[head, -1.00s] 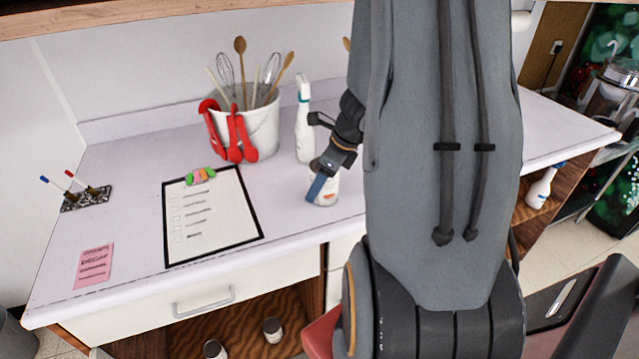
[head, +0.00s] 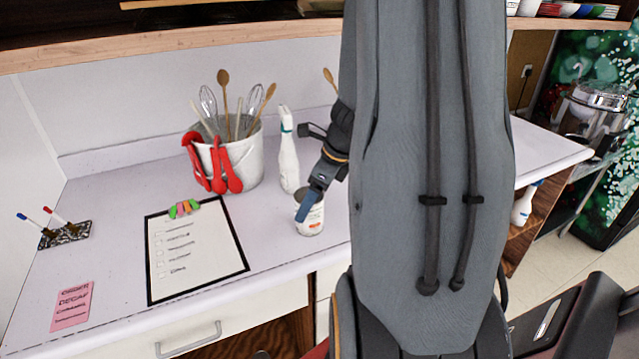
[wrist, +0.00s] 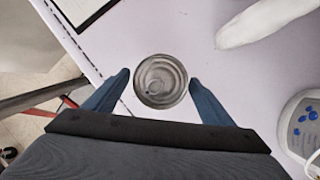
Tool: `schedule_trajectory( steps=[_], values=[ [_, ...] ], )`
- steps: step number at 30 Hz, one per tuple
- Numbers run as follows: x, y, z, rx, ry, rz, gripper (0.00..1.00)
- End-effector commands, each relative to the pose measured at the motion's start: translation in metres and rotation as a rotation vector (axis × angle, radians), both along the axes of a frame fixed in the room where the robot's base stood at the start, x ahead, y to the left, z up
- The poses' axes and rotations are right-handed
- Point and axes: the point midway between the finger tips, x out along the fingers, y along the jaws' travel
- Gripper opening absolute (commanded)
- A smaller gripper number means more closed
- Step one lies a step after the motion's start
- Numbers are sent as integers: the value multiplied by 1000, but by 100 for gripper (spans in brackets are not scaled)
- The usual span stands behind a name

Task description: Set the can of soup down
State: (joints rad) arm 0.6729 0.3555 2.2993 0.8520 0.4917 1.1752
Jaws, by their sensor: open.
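The can of soup (head: 309,217) stands upright on the white counter (head: 115,176), near its front edge. It has a light label and a bare metal top, which shows from above in the wrist view (wrist: 160,81). In the wrist view my gripper's blue fingers (wrist: 159,84) are open, one on each side of the can, with a narrow gap at the left and right. My arm hides the counter to the right of the can in the head view.
A white spray bottle (head: 288,155) stands just behind the can. A bucket of utensils (head: 243,160) and a clipboard (head: 196,250) are to the left. A white device with blue buttons (wrist: 303,128) is at the right in the wrist view.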

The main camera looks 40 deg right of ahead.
Motion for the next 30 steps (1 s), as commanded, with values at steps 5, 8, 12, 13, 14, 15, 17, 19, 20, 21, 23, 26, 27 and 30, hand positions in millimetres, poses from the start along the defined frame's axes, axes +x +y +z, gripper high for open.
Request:
schedule_trajectory(
  steps=[5,8,12,13,14,15,17,19,20,21,23,26,27,30],
  values=[
    [-11,-8,33,-3,-4,-1,76],
    [-16,-10,46,-2,-2,0,76],
    [-20,-12,57,0,-1,0,76],
    [-21,-13,59,0,-1,0,76],
    [-21,-12,60,-2,-1,4,76],
    [-22,-10,61,-7,-1,20,76],
    [-22,-3,61,-27,0,77,76],
    [-22,13,59,-69,0,202,76],
    [-22,21,58,-93,-1,276,76],
    [-22,34,57,-134,-4,391,76],
    [-23,55,54,-198,-10,593,76],
    [-27,91,50,-311,-30,956,76],
    [-30,104,48,-354,-40,1103,76],
    [-36,135,46,-459,-71,1472,76]
  ],
)
